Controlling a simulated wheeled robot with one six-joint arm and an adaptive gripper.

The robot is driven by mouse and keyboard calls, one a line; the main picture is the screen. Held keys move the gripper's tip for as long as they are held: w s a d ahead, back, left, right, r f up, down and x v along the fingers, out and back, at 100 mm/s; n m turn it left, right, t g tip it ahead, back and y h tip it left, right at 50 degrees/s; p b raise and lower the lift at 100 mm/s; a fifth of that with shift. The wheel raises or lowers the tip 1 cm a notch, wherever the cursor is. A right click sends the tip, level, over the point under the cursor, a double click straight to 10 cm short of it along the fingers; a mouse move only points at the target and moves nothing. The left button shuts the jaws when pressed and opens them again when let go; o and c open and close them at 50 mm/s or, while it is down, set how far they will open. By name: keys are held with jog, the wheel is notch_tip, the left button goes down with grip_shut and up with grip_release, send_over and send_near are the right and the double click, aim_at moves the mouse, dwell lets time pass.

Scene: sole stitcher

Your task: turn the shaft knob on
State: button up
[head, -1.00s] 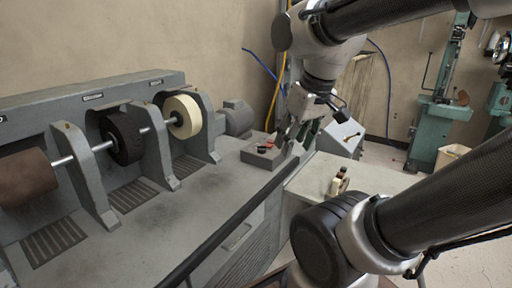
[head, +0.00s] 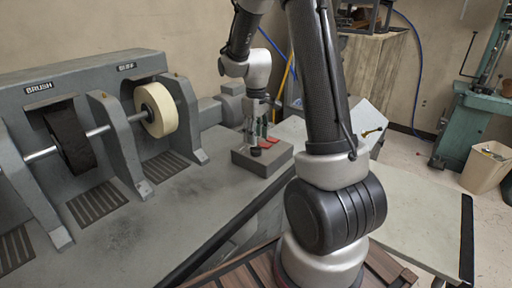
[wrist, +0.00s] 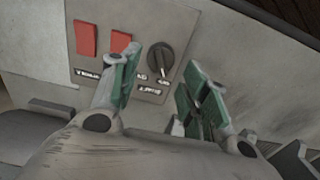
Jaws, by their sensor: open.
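The shaft knob is a round black dial with a pale pointer line in the wrist view (wrist: 160,62). It sits on a grey switch panel (wrist: 147,18) to the right of two red rocker switches (wrist: 104,40). My gripper (wrist: 162,78) is open, with green-padded fingers either side of the knob's line in the picture. I see no contact with the knob. In the head view, my gripper (head: 254,128) points down over the small grey control box (head: 280,160). A dark knob shape (head: 255,151) shows on its top, and red parts show beside the fingers.
The box stands on the grey machine bench (head: 160,225). The brush roller (head: 70,140) and a cream wheel (head: 157,109) are at left on a shaft. A pale side table (head: 425,200), a waste bin (head: 485,165) and a green machine (head: 470,125) are at right.

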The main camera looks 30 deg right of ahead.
aim_at(256, 150)
notch_tip(256, 150, down, 5)
jog(key=shift+f, duration=0.1)
jog(key=shift+c, duration=0.4)
jog(key=c, duration=0.7)
